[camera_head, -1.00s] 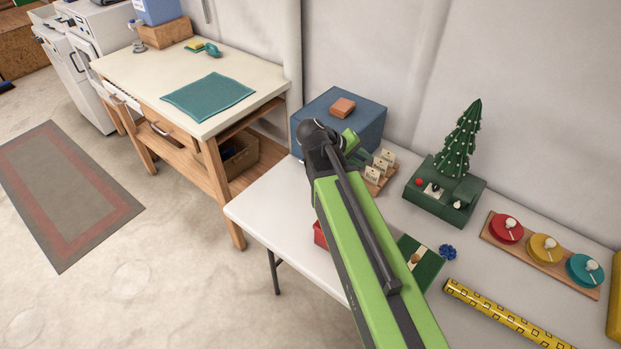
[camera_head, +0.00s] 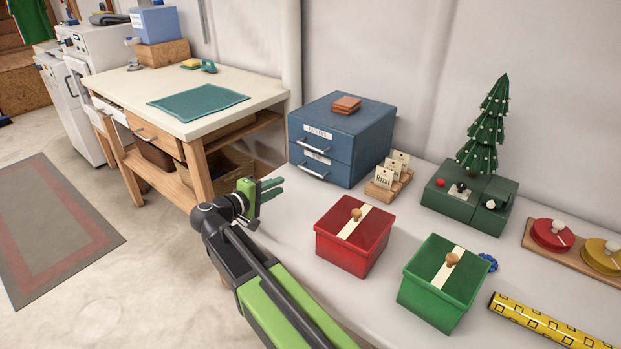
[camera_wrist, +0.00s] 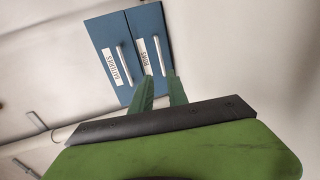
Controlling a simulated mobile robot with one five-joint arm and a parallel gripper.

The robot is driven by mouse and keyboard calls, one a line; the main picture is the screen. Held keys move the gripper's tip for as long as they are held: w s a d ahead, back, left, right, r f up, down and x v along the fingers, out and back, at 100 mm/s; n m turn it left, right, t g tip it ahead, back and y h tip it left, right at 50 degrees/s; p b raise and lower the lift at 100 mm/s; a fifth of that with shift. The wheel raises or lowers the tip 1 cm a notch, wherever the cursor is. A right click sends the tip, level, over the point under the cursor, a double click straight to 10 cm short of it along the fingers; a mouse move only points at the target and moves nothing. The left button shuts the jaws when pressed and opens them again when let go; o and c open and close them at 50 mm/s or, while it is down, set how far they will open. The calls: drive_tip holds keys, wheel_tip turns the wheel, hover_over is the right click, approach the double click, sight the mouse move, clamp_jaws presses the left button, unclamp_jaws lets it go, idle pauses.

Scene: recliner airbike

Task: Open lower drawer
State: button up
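A blue two-drawer cabinet (camera_head: 366,142) stands at the back left of the white table. Its upper drawer (camera_head: 300,131) and lower drawer (camera_head: 333,176) are both shut, each with a label and a silver bar handle. My gripper (camera_head: 279,187) is in front of and below the cabinet in the head view, apart from it. In the wrist view the two green fingers (camera_wrist: 160,78) are spread and empty. They point at the cabinet, which appears turned on its side (camera_wrist: 128,22). The lower handle (camera_wrist: 157,55) shows just beyond the fingertips.
A red box (camera_head: 338,252) and a green box (camera_head: 425,298) stand right of my arm. A card holder (camera_head: 388,188) sits beside the cabinet; brown blocks (camera_head: 346,104) lie on top. A wooden workbench (camera_head: 200,172) stands left. The tabletop before the cabinet is clear.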

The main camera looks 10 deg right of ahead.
sight(310, 172)
drive_tip(key=b+x, duration=0.3)
drive_tip(key=x, duration=1.3)
drive_tip(key=shift+w+d, duration=0.2)
drive_tip(key=shift+d, duration=0.1)
clamp_jaws()
idle(0.4)
